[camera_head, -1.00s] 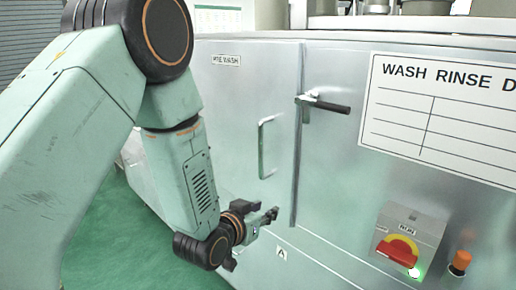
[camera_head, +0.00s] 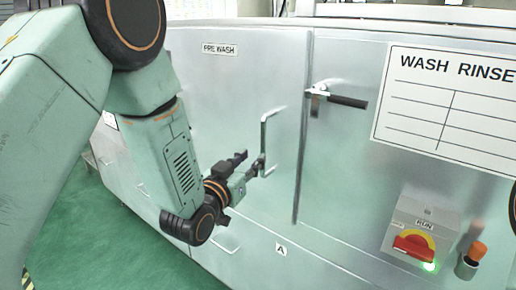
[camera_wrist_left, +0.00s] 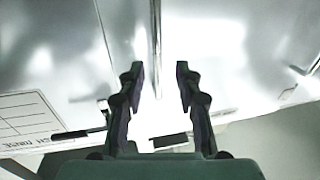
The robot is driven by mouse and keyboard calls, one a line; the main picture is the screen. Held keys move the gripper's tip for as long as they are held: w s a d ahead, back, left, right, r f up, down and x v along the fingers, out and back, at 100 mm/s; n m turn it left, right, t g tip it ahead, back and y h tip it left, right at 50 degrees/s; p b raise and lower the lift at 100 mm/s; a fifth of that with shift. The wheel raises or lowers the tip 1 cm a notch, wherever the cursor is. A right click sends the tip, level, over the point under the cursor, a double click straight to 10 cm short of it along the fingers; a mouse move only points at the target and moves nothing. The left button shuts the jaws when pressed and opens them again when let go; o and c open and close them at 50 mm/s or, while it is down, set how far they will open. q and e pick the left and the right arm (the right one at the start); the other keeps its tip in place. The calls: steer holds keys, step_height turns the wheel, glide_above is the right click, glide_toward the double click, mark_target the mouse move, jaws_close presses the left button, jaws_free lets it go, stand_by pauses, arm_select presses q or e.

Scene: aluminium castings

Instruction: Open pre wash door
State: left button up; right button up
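The pre wash door (camera_head: 220,80) is a flat steel panel, shut, with a PRE WASH label (camera_head: 220,49) near its top. Its upright bar handle (camera_head: 265,135) is near the door's right edge. My left gripper (camera_head: 251,165) is at the handle's lower end in the head view, fingers pointing at it. In the left wrist view the two fingers (camera_wrist_left: 160,85) are apart, with a thin bright bar (camera_wrist_left: 156,40) between them, probably the handle. Neither finger clearly touches it. My right gripper is not in view.
A lever latch with a black grip (camera_head: 345,101) is on the panel right of the door seam. A red and yellow rotary switch (camera_head: 412,245) and an orange knob (camera_head: 477,250) are at lower right. The green floor (camera_head: 120,235) is clear at left.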

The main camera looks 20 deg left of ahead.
mark_target(262, 150)
arm_select(q)
steer(key=w, duration=0.6)
steer(key=shift+w+d, duration=0.1)
steer(key=shift+d, duration=0.15)
steer(key=shift+w+d, duration=0.35)
steer(key=shift+d, duration=0.55)
steer(key=shift+a, duration=0.5)
steer(key=shift+c, duration=0.2)
steer(key=shift+s+a, duration=0.1)
steer(key=shift+a, duration=0.15)
steer(key=shift+c, duration=1.6)
steer(key=shift+d, duration=0.45)
steer(key=c, duration=0.3)
steer(key=shift+a, duration=0.25)
jaws_close()
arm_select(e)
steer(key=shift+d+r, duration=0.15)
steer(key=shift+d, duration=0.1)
arm_select(q)
steer(key=shift+d+f, duration=0.1)
